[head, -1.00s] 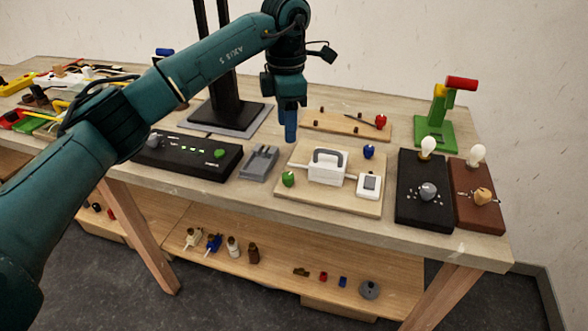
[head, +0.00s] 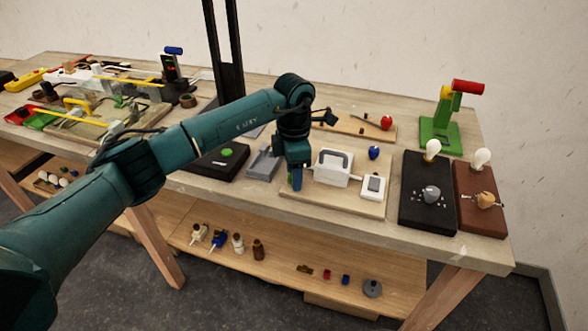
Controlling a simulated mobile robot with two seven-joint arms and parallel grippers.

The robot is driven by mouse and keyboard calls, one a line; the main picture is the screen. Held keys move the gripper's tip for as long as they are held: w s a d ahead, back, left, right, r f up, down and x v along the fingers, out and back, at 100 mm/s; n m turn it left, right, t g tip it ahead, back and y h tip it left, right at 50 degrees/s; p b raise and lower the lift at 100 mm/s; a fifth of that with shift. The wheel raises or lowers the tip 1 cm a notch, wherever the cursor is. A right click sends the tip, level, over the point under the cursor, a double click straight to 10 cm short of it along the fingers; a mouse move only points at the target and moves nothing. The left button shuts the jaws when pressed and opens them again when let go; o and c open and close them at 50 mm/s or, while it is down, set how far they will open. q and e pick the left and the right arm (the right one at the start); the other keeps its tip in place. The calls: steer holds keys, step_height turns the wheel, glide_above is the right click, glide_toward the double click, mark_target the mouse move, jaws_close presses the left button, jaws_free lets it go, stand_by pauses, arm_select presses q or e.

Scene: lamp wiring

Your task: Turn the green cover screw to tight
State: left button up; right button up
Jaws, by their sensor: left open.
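The green cover screw is at that spot and is hidden, or almost so, by the gripper. Whether the fingers touch it cannot be told. My right gripper is not in view.
A white switch (head: 373,187) sits on the board's right. A grey holder (head: 263,163) and a black box with a green button (head: 226,153) stand close on the left. Two bulb bases, black (head: 422,212) and brown (head: 469,213), stand at right.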

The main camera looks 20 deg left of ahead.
arm_select(q)
steer(key=c, duration=1)
